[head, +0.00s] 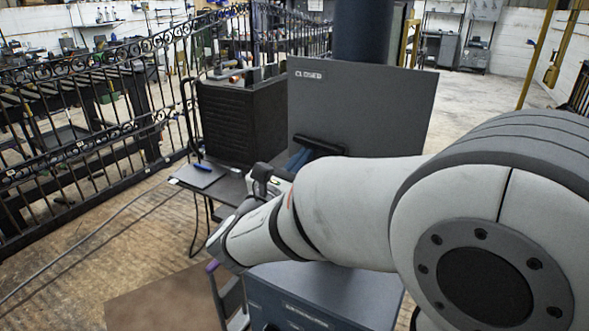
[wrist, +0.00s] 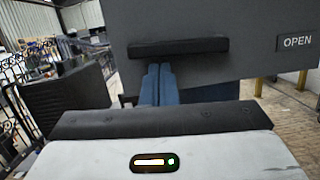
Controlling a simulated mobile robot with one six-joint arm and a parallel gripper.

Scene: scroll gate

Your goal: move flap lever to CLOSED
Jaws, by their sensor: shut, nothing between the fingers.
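The upright grey panel (head: 375,105) stands in the middle of the head view and also fills the top of the wrist view (wrist: 250,67). It has a CLOSED label (head: 308,75) at its upper left in the head view and an OPEN label (wrist: 297,42) at the right in the wrist view. A black bar, seemingly the flap lever (wrist: 195,47), lies about level across the panel; it also shows in the head view (head: 322,146). My gripper (wrist: 158,68) has blue fingers held together and empty. Their tips are at the bar's underside, left of its middle; contact is unclear.
A dark ribbed box (head: 235,120) stands left of the panel, with small items on top. A small dark table (head: 205,178) holds a blue item. A black iron fence (head: 80,130) runs along the left. My arm hides much of the lower right.

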